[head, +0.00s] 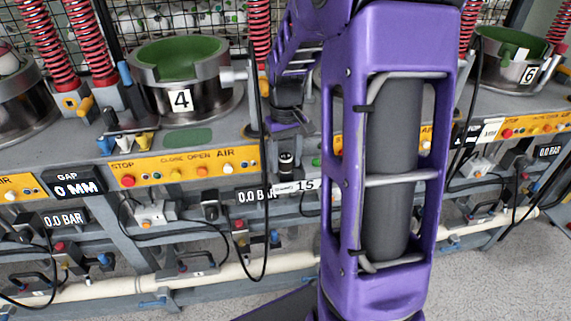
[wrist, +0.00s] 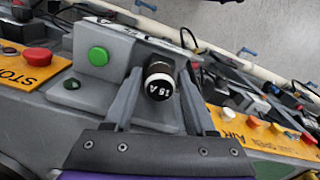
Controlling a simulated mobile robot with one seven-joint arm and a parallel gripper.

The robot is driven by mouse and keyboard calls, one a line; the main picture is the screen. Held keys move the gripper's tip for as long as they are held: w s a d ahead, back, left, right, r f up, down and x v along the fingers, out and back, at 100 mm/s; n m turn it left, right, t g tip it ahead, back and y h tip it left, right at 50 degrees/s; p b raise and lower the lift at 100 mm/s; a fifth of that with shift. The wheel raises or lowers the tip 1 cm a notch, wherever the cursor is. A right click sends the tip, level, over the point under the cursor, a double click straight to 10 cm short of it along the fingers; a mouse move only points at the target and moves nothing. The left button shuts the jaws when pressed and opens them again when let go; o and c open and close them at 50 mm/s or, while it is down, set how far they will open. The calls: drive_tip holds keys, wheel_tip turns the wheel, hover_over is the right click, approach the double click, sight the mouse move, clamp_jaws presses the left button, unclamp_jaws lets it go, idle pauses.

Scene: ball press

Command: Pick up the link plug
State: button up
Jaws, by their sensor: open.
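A black cylindrical plug with a white band and "15 A" on its end, which I take for the link plug, (wrist: 159,86) stands in a grey panel in the wrist view. It also shows in the head view (head: 286,161), below my wrist. My gripper (wrist: 160,72) is open, with one finger on each side of the plug. I cannot tell whether either finger touches it. In the head view the gripper is partly hidden by its own purple wrist. The plug's lower end is hidden.
A green button (wrist: 98,56) is on a grey block beside the plug. A red stop button (wrist: 37,57) and a yellow AIR panel (wrist: 232,124) flank it. Press 4 (head: 181,99) stands left, press 6 (head: 529,74) right. A black cable (head: 262,230) hangs near the plug.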

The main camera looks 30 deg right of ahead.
sight(286, 157)
clamp_jaws()
wheel_tip(286, 157, up, 10)
drive_tip(key=shift+r+p, duration=0.1)
drive_tip(key=shift+p, duration=0.9)
